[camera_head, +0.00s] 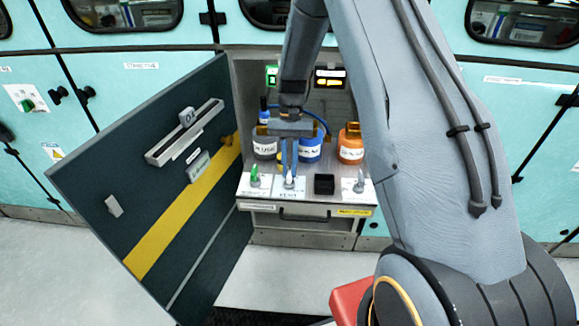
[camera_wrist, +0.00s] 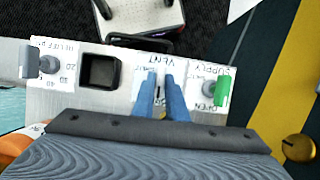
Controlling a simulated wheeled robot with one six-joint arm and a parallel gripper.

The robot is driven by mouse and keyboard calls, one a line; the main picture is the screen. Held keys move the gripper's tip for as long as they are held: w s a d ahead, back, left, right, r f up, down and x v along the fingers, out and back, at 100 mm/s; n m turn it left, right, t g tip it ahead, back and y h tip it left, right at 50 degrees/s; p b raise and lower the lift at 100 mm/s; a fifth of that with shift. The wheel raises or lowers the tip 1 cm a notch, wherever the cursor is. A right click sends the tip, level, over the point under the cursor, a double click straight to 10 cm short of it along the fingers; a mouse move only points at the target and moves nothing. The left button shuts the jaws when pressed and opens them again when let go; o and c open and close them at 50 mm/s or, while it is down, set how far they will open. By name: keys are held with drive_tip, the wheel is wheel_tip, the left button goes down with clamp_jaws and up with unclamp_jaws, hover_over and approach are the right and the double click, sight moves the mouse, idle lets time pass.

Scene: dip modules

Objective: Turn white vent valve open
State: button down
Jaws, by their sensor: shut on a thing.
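The white vent valve (camera_head: 289,183) stands on the light panel (camera_head: 273,187) of the open cabinet, between a green supply valve (camera_head: 254,175) and a black square socket (camera_head: 324,184). My gripper (camera_head: 290,176) points down over the vent valve with its blue fingers around the handle. In the wrist view my gripper's fingertips (camera_wrist: 161,77) lie just below the VENT label (camera_wrist: 153,63). The fingers hide most of the white handle, so I cannot tell its exact angle.
A grey valve (camera_head: 360,181) stands at the panel's right end. Grey, blue and orange containers (camera_head: 351,145) stand behind. The dark cabinet door (camera_head: 150,185) is swung open on the left. A drawer handle (camera_head: 304,216) is below the panel.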

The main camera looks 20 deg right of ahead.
drive_tip(key=c, duration=1.8)
unclamp_jaws()
drive_tip(key=shift+o, duration=0.2)
drive_tip(key=b+v, duration=0.1)
drive_tip(key=v, duration=0.7)
drive_tip(key=shift+b, duration=0.35)
drive_tip(key=shift+f, duration=0.1)
drive_tip(key=s+r+n+t, duration=0.2)
drive_tip(key=s, duration=1)
drive_tip(key=s+a+r+n+t+h, duration=0.1)
drive_tip(key=s+r+n+t, duration=0.1)
drive_tip(key=s, duration=1)
drive_tip(key=shift+s+a+r+t+h, duration=0.2)
drive_tip(key=shift+a+r+t+h, duration=0.1)
drive_tip(key=shift+r, duration=0.5)
